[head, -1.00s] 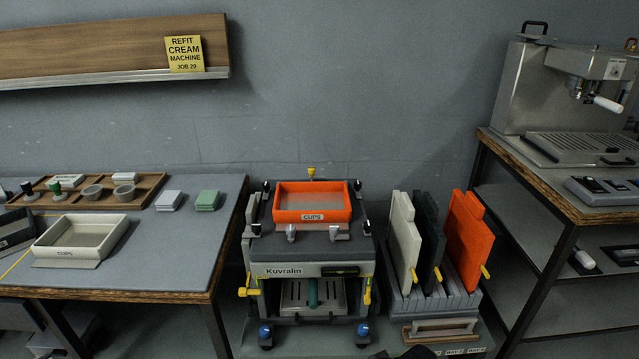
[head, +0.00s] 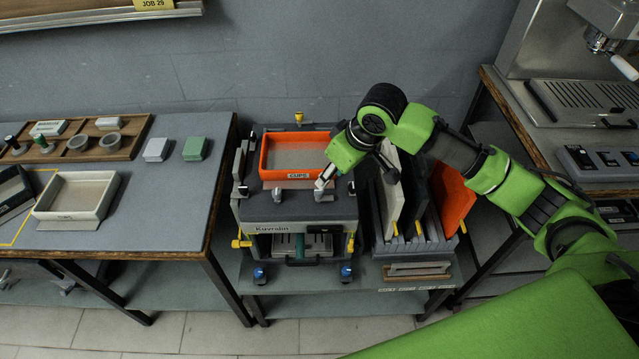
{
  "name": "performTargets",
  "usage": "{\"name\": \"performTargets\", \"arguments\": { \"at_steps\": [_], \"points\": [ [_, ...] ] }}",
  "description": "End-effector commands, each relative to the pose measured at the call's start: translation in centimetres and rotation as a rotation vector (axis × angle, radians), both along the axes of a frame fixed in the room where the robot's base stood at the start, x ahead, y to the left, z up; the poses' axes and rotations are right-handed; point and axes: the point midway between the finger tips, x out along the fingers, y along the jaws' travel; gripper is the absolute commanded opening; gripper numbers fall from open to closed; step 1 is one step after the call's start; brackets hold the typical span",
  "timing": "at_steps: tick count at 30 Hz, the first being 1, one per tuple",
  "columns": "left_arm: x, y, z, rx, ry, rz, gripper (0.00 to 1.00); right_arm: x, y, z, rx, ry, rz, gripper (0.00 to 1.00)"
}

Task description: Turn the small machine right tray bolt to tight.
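The small machine (head: 300,213), marked Kuvralin, stands on a low bench in the middle of the head view. An orange cups tray (head: 290,174) sits on its top. The left tray bolt (head: 278,195) is a small grey piece at the tray's front. The right tray bolt (head: 323,195) is at the tray's front right. My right gripper (head: 325,180) comes down from the right with its tip at or just above this bolt and partly covers it. I cannot tell whether it touches the bolt or how far its fingers are apart. My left gripper is out of view.
Upright cream, dark and orange panels (head: 452,198) stand in a rack right of the machine, under my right arm. A table (head: 150,215) with a cream cups tray (head: 78,194) is at left. A large coffee machine (head: 580,100) is at right.

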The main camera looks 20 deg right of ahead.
Motion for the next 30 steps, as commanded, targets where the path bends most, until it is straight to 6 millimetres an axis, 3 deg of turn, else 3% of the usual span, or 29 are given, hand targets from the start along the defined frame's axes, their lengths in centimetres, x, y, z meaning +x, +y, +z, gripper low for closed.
{"name": "performTargets", "arguments": {
  "at_steps": [6, 12, 18, 26, 27, 30],
  "points": [
    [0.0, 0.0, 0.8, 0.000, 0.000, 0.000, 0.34, 1.6, 0.9, -4.4, 0.000, 0.003, -0.001, 0.34],
    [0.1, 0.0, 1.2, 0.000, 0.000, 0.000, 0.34, 2.7, 1.5, -7.4, -0.002, 0.001, 0.000, 0.34],
    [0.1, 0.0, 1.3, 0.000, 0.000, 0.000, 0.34, 3.2, 1.7, -8.8, -0.001, 0.000, 0.000, 0.34],
    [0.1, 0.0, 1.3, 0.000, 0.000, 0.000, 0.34, 3.3, 1.8, -9.0, -0.001, -0.002, 0.001, 0.34],
    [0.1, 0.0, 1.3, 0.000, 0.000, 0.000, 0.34, 3.3, 1.8, -9.0, -0.001, -0.002, 0.001, 0.31],
    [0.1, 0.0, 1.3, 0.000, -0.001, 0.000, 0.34, 3.2, 1.8, -8.9, -0.001, -0.002, 0.001, 0.05]
  ]
}}
